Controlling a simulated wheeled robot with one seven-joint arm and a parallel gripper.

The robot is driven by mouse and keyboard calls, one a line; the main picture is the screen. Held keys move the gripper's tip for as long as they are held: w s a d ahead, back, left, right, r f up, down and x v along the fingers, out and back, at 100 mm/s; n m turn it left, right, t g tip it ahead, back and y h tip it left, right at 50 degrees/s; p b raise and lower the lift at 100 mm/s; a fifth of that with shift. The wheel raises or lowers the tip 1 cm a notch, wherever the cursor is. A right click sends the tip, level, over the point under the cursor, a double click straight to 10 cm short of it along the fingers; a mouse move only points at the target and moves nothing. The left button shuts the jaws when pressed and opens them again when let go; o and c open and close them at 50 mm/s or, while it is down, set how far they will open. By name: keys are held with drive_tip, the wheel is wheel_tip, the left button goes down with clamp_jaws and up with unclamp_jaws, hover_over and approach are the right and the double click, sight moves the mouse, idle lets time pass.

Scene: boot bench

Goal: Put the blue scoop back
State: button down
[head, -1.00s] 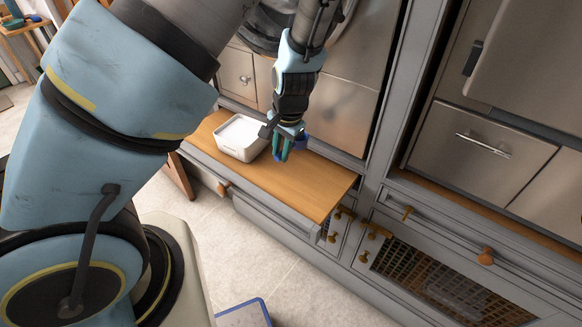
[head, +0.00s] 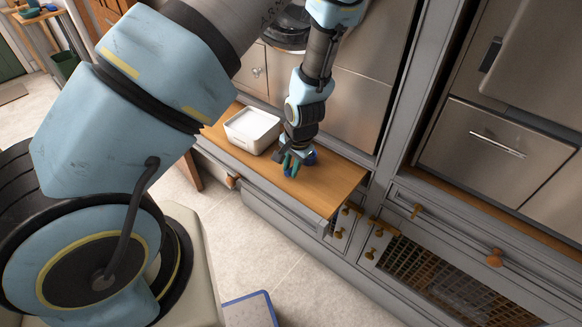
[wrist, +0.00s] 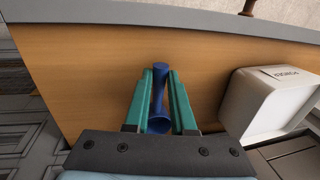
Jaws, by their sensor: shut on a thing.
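The blue scoop (wrist: 158,88) is between the two green fingers of my gripper (wrist: 159,98) in the wrist view, with its narrow shaft lengthwise along them and a round end near the palm. My gripper (head: 291,163) is shut on it, pointing down over the wooden bench top. In the head view only a bit of the scoop's blue (head: 309,158) shows beside the fingers. I cannot tell whether the scoop touches the wood. A white bin (head: 253,131) stands on the bench just left of my gripper; its labelled side shows at right in the wrist view (wrist: 262,100).
The wooden bench top (head: 335,183) is clear to the right of my gripper. Steel-fronted cabinets (head: 345,115) rise behind it. Brass hooks or knobs (head: 375,230) stick out at its right end. A blue-edged flat thing (head: 250,310) lies on the floor.

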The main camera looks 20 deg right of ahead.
drive_tip(key=c, duration=0.8)
unclamp_jaws()
drive_tip(key=shift+f, duration=0.1)
drive_tip(key=shift+o, duration=0.2)
drive_tip(key=a+p+v, duration=0.1)
drive_tip(key=p+v, duration=0.1)
drive_tip(key=v, duration=1)
drive_tip(key=w+a+r+n, duration=0.1)
drive_tip(key=a+r+n, duration=0.4)
drive_tip(key=a, duration=0.8)
drive_tip(key=w+a+r+n+h, duration=0.1)
drive_tip(key=a+r+n, duration=0.5)
drive_tip(key=a+r, duration=0.4)
drive_tip(key=a, duration=0.4)
drive_tip(key=shift+a+r+g, duration=0.25)
drive_tip(key=shift+r+g, duration=0.05)
drive_tip(key=shift+r, duration=0.05)
drive_tip(key=shift+f+b, duration=0.2)
drive_tip(key=shift+b, duration=0.25)
